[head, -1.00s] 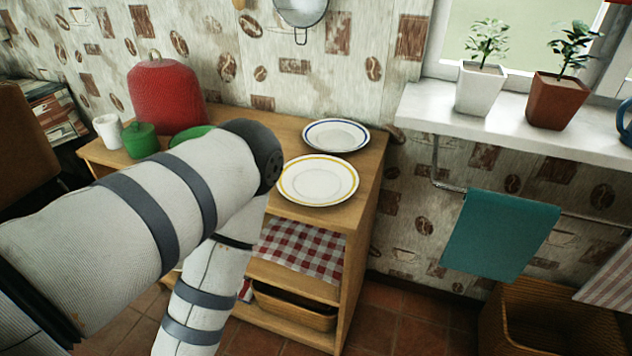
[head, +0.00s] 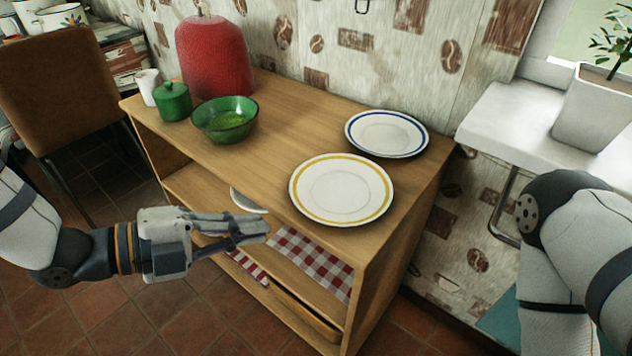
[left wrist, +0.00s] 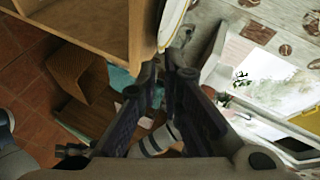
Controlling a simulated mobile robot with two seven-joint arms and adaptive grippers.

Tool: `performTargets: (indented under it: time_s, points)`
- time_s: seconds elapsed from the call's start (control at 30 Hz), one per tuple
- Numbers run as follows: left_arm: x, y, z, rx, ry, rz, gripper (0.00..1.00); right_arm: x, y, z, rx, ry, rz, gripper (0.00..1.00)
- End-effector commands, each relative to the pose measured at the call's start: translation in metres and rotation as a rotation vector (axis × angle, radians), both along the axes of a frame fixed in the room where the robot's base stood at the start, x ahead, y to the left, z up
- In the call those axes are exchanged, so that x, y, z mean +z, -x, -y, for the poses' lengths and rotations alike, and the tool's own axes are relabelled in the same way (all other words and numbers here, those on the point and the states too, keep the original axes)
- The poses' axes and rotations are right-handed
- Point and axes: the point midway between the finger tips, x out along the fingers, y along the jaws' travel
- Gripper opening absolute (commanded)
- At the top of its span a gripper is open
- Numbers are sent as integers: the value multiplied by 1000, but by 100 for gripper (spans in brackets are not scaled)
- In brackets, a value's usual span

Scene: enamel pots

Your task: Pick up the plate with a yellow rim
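The white plate with a yellow rim (head: 341,189) lies flat on the wooden cabinet top, near its front edge. A white plate with a blue rim (head: 387,133) lies behind it, to the right. My left gripper (head: 266,230) is in front of the cabinet, left of and lower than the yellow-rimmed plate, and apart from it. Its fingers point right, spread and empty. In the left wrist view, part of the yellow-rimmed plate (left wrist: 172,24) shows at the top, beyond the fingertips. My right arm is at the right of the head view; its gripper is out of view.
A green bowl (head: 225,119), a green lidded pot (head: 173,101), a white cup (head: 148,86) and a red cover (head: 214,58) stand on the cabinet's left part. A windowsill (head: 510,125) with a potted plant is at right. The top left of the yellow-rimmed plate is clear.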

Motion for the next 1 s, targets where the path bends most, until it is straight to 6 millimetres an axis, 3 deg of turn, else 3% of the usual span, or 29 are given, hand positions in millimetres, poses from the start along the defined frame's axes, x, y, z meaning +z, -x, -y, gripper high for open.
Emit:
performTargets:
  time_s: [0.2, 0.6, 0.87, 0.93, 1.0]
  points:
    - [-16, -19, 39, -10, 0, 4, 7, -9, 9, 0, 1, 0, -29, 40]
    - [-36, -47, 94, -7, 0, 4, 7, -15, 14, 0, 1, 0, -45, 40]
    - [-37, -52, 101, -4, 0, 4, 7, -15, 14, 0, 1, 0, -45, 40]
    - [-37, -52, 101, -4, 0, 4, 0, -15, 14, 0, 2, 0, -45, 40]
    - [-37, -52, 101, -4, 0, 4, 0, -15, 14, 0, 2, 0, -45, 40]
